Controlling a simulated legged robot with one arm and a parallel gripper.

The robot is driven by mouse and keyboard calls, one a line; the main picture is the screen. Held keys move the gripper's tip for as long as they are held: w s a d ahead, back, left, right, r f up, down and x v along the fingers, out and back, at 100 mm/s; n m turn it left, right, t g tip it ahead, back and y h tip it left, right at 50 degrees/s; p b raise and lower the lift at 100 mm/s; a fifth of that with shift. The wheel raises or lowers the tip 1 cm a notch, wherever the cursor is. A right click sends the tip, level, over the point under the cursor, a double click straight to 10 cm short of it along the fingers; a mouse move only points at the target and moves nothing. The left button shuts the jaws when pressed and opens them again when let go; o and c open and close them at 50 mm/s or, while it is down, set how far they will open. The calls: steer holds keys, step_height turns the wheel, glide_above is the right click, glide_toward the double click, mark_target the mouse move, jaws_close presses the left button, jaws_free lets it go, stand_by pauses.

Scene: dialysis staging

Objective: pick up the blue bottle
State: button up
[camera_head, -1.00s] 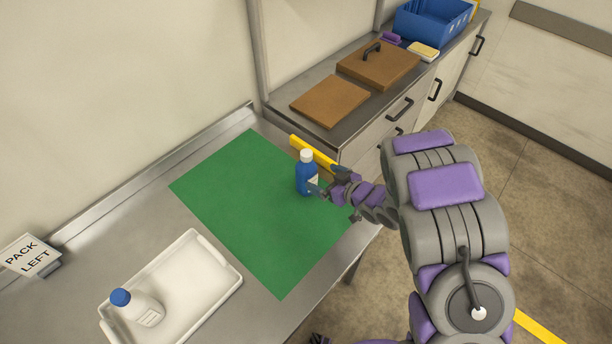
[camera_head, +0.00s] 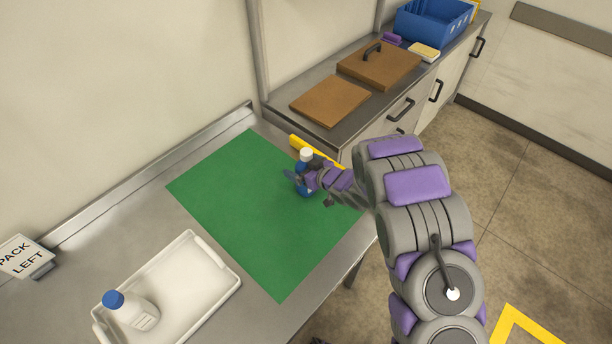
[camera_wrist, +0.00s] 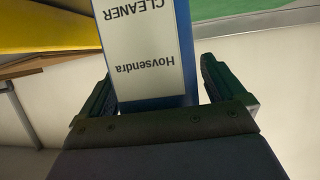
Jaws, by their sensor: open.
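The blue bottle (camera_head: 304,191) with a white cap stands upright at the far right corner of the green mat (camera_head: 240,210). My gripper (camera_head: 300,178) is at the bottle and covers part of its body in the head view. In the wrist view the bottle (camera_wrist: 145,50) shows a white label reading "Hovsendra CLEANER", upside down. It stands between the two open fingers of my gripper (camera_wrist: 155,95), with a gap visible beside the right finger. Contact with the left finger is hard to tell.
A white tray (camera_head: 215,263) holds a white bottle (camera_head: 132,309) with a blue cap. A "PACK LEFT" sign (camera_head: 22,257) stands at the left. A yellow bar (camera_head: 316,153) is behind the bottle. Brown boards (camera_head: 330,100) and a blue bin (camera_head: 432,22) sit on the side counter.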

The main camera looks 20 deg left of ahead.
steer(key=shift+r, duration=0.15)
steer(key=c, duration=1.5)
steer(key=shift+o, duration=0.2)
